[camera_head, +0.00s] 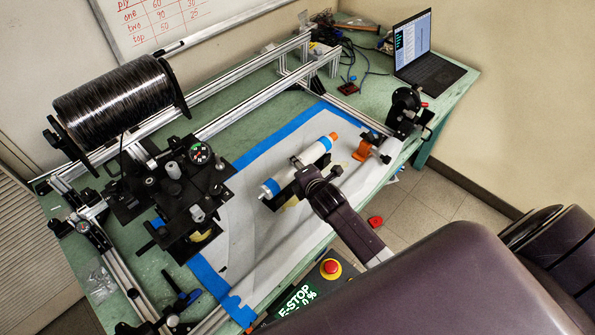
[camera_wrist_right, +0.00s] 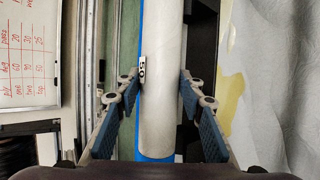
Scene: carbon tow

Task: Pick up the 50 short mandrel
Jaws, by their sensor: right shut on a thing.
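The 50 short mandrel (camera_head: 311,154) is a white cylinder with a blue band at its near left end and an orange far end. It lies over black supports (camera_head: 281,201) on the pale sheet; I cannot tell whether it touches them. My right gripper (camera_head: 311,171) reaches it from the lower right and is shut around its middle. In the right wrist view the mandrel (camera_wrist_right: 162,110) runs lengthwise between the two blue-padded fingers (camera_wrist_right: 160,85), with a "50" label beside the left finger. My left gripper is not in view.
A black fibre spool (camera_head: 115,100) and winding rig (camera_head: 180,185) stand on the left of the green table. Aluminium rails (camera_head: 240,112) run behind the mandrel. An orange holder (camera_head: 364,150) stands to its right, with a laptop (camera_head: 425,55) at the far corner.

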